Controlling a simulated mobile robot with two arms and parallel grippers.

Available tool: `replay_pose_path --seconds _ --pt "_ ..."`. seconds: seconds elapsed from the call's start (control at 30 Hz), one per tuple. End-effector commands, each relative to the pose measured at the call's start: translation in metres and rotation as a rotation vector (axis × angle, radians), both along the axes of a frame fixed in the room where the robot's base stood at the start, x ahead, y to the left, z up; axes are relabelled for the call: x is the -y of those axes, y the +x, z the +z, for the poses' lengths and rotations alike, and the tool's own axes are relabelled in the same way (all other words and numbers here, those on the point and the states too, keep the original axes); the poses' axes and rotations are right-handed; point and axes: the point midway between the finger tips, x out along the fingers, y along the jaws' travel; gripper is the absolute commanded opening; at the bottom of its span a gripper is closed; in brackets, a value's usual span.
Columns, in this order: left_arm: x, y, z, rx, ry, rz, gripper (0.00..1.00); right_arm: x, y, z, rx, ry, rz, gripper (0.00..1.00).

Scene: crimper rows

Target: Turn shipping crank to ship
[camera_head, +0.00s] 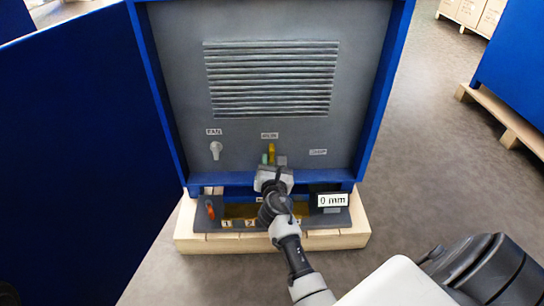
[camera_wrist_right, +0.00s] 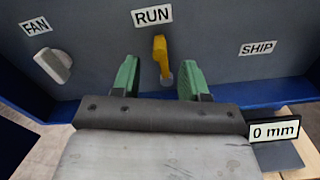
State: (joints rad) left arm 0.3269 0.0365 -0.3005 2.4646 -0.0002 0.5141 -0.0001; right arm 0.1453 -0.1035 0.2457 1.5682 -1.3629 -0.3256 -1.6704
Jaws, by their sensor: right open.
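The yellow crank (camera_wrist_right: 160,54) stands on the grey panel below the RUN label (camera_wrist_right: 152,15), its upper end near that label. It also shows in the head view (camera_head: 271,150). The SHIP label (camera_wrist_right: 258,48) is to the right of the crank. My right gripper (camera_wrist_right: 158,78) is open, with one green finger to the left and one to the right of the crank's lower part. Gaps show between crank and both fingers; how deep the fingers reach around it I cannot tell. In the head view my right gripper (camera_head: 273,161) partly hides the crank's base. My left gripper is out of view.
A white FAN knob (camera_wrist_right: 54,65) sits left of the crank. A "0 mm" display (camera_head: 332,200) and an orange-red handle (camera_head: 210,210) are on the lower front ledge. A blue door panel (camera_head: 70,130) stands open at left.

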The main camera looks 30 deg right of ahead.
Motion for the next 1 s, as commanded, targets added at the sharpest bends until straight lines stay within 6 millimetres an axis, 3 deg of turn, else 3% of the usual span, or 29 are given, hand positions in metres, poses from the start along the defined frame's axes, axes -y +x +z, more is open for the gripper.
replay_pose_path --seconds 0.1,0.3,0.63,0.93,1.0 --pt "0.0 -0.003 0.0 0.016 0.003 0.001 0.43 0.011 0.018 -0.001 0.003 0.001 0.0 0.44" --pt "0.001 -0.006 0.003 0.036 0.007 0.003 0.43 0.021 0.035 -0.001 0.002 0.0 0.002 0.44" --pt "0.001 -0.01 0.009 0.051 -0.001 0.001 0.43 0.023 0.038 0.0 0.0 0.0 0.002 0.44" --pt "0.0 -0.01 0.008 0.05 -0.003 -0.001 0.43 0.023 0.037 0.0 0.0 0.001 0.002 0.0" --pt "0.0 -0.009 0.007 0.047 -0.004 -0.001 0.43 0.023 0.037 0.0 0.0 0.001 0.002 0.0"
